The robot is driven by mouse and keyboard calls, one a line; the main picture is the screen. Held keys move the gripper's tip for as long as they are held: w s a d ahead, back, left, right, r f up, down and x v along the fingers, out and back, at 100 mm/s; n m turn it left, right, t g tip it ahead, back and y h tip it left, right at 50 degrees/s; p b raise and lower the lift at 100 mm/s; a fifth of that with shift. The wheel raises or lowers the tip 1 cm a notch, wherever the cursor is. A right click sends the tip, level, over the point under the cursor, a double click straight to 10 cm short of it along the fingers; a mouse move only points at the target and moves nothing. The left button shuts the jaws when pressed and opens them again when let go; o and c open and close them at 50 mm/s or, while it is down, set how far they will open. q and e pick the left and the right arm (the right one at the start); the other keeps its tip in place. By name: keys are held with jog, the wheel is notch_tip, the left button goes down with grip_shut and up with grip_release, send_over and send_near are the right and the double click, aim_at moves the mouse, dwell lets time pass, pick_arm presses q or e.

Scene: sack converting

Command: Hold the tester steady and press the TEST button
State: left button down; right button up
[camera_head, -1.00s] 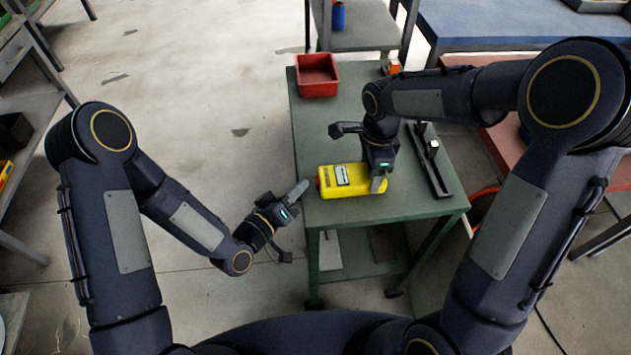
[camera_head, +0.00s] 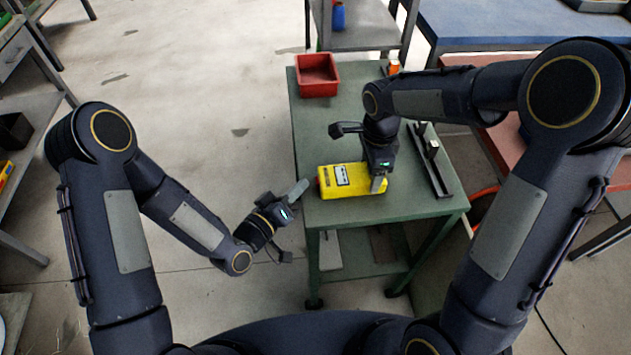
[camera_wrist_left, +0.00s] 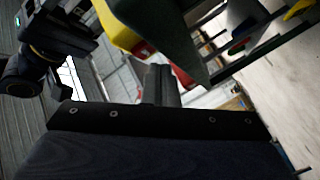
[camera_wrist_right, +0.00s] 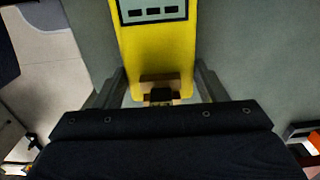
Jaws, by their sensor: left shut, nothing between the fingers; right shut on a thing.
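The yellow tester (camera_head: 352,181) lies on the green table, with a pale panel on its top and a red part at its left end. My right gripper (camera_head: 378,184) comes down from above and is shut on the tester's right end. In the right wrist view the tester (camera_wrist_right: 155,50) runs between the two fingers, its dark-marked panel towards the top. My left gripper (camera_head: 303,187) is shut and empty at the table's left edge, its tip just left of the red end and apart from it. In the left wrist view the red end (camera_wrist_left: 143,49) shows beyond the fingers.
The green table (camera_head: 420,200) also holds a red bin (camera_head: 317,76) at the back left, a dark rail (camera_head: 430,165) at the right and an orange object (camera_head: 393,67) at the back. Open floor lies left of the table.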

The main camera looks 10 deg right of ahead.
pick_arm(q)
jog(key=shift+d, duration=0.4)
jog(key=shift+d, duration=0.5)
dwell(1.0)
jog(key=shift+a, duration=0.9)
jog(key=shift+a, duration=0.1)
jog(key=shift+a, duration=2.4)
